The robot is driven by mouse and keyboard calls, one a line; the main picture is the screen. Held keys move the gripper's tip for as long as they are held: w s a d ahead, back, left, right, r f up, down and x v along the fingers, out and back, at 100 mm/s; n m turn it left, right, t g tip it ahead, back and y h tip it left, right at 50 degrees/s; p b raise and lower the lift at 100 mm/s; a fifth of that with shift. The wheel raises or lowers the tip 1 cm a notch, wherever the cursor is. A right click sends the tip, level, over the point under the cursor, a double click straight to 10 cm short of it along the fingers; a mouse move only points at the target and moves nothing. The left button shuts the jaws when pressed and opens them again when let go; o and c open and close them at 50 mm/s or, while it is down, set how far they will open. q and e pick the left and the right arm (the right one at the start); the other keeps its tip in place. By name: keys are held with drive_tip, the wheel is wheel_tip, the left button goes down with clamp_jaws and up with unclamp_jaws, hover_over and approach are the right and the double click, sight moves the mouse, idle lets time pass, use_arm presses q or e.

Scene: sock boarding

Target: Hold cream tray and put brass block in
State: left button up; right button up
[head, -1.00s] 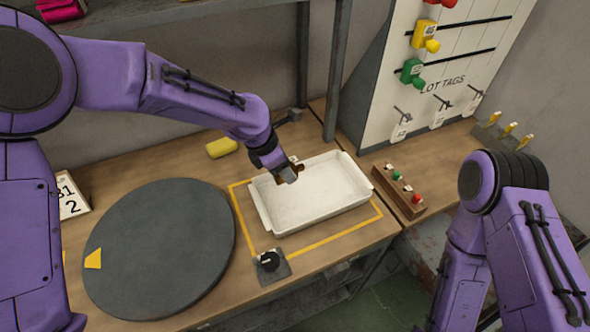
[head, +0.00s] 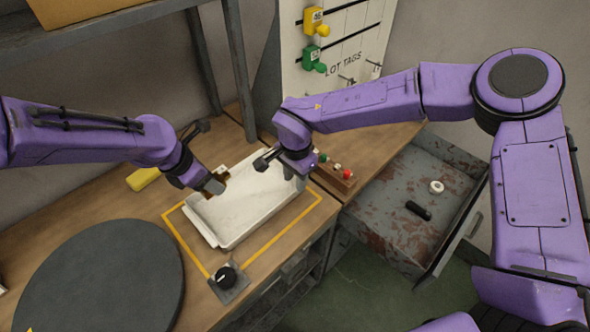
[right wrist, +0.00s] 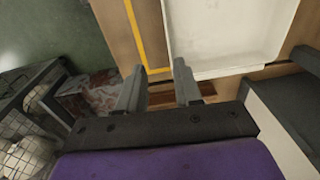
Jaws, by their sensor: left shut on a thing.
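The cream tray (head: 240,225) lies on the bench inside a yellow taped outline and looks empty where visible. My left gripper (head: 214,187) is shut on the tray's far left rim, where a small brown patch shows beside the fingers. My right gripper (head: 290,170) hangs over the tray's far right end. In the right wrist view its fingers (right wrist: 158,88) are apart with nothing between them, and the tray (right wrist: 225,35) is beyond them. I cannot make out a brass block for certain. A yellow block (head: 143,179) lies on the bench left of the tray.
A dark round turntable (head: 100,280) is at front left, and a black knob (head: 226,278) sits before the tray. A button box (head: 335,172) is right of the tray. An open rusty drawer (head: 400,235) holds a white ring (head: 436,187) and a black cylinder (head: 418,210).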

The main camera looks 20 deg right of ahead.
sight(289, 201)
drive_tip(key=f, duration=0.3)
drive_tip(key=w+a+f, duration=0.1)
drive_tip(key=f, duration=0.6)
drive_tip(key=shift+w+a+f, duration=0.15)
drive_tip(key=shift+w+f, duration=0.15)
drive_tip(key=shift+w, duration=0.1)
clamp_jaws()
